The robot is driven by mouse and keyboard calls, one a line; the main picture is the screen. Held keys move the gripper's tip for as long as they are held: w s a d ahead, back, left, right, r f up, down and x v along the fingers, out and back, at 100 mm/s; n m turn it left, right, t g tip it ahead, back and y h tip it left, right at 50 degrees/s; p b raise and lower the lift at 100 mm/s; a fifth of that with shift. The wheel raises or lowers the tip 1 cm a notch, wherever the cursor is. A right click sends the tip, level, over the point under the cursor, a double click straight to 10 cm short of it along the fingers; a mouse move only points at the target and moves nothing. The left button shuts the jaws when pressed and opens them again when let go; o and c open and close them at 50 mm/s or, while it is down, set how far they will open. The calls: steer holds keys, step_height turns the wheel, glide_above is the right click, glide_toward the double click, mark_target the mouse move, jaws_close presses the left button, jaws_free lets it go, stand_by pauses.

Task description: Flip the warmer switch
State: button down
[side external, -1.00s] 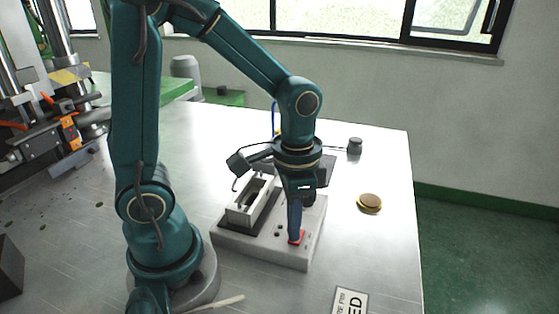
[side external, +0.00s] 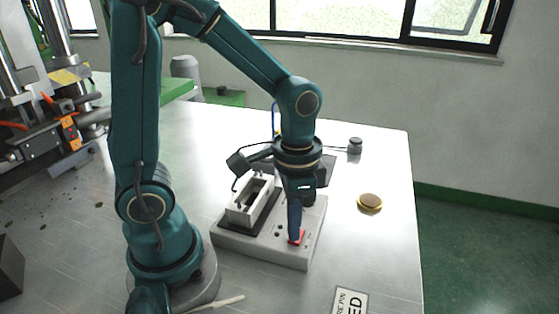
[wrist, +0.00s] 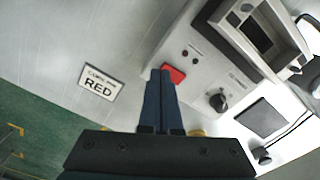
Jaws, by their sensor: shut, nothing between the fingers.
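The warmer (side external: 264,251) is a light grey box on the table with a metal holder (side external: 247,205) on its dark plate. Its red switch (side external: 299,237) is at the near right corner, and it also shows in the wrist view (wrist: 174,74). My gripper (side external: 295,240) points down with its fingers together and empty. The fingertips are at the red switch and cover part of it; whether they touch it I cannot tell. In the wrist view my gripper (wrist: 161,74) overlaps the switch's left side. A black knob (wrist: 217,101) sits on the same face.
A sign reading RED (wrist: 101,83) lies on the table, with its end also in the side view (side external: 350,301). A round gold-rimmed disc (side external: 370,202) lies to the right. A dark pad (wrist: 262,117) and a small cylinder (side external: 355,145) are behind. The table's right side is mostly clear.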

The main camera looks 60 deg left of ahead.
steer(key=shift+f, duration=1)
stand_by(1.0)
step_height(320, 180, up, 7)
stand_by(0.9)
steer(key=shift+s+a+r+n+t, duration=0.1)
steer(key=shift+s+r+n+t, duration=0.65)
steer(key=shift+s+r+t, duration=0.5)
steer(key=shift+s+r+n+t, duration=0.75)
steer(key=shift+s+t, duration=0.1)
steer(key=shift+t, duration=0.7)
